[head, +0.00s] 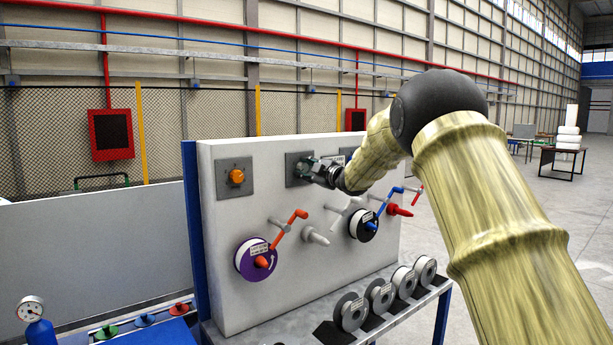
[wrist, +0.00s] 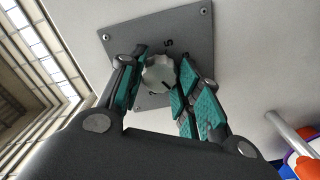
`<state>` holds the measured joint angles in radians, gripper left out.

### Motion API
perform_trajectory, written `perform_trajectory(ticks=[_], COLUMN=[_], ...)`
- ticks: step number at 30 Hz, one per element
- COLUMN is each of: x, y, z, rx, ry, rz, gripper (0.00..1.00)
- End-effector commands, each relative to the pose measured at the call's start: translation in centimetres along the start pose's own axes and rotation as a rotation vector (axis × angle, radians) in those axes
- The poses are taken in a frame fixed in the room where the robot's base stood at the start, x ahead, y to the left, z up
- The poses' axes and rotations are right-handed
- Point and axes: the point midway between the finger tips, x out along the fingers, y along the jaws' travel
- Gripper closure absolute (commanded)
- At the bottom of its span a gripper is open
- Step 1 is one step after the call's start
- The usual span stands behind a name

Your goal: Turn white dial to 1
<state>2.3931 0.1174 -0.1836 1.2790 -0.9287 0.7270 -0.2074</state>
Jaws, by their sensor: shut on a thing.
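The white dial (wrist: 158,74) is a round ribbed knob on a grey square plate (wrist: 196,42). A dark pointer line shows on its face. A printed "5" shows above it in the wrist view; another mark at its lower left is too small to read. My gripper (wrist: 160,80) has its teal-padded fingers on both sides of the dial and is shut on it. In the head view my gripper (head: 318,172) is at the grey plate (head: 293,160) on the white panel, and the dial is hidden behind it.
An orange button (head: 237,176) sits on a plate to the left on the white panel (head: 225,290). Below are a purple spool (head: 243,262) with an orange crank (head: 292,224), a black-and-white spool (head: 362,226) and a blue crank (head: 388,198). Several grey spools (head: 351,312) stand on the lower shelf.

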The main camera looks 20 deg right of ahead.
Motion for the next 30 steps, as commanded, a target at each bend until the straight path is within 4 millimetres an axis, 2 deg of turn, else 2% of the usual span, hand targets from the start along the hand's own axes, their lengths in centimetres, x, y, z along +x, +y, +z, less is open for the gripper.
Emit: perform_trajectory(ticks=[16,17,20,30], x=[0.0,0.0,0.0,-0.08], y=[-0.19,-0.2,-0.17,-0.11], z=[0.07,0.07,0.06,-0.01], rx=[-0.023,-0.023,-0.023,-0.022], ry=[-0.001,-0.001,-0.001,0.0], rz=[-0.003,-0.003,-0.002,-0.002], gripper=[0.9,0.61,0.44,0.44])
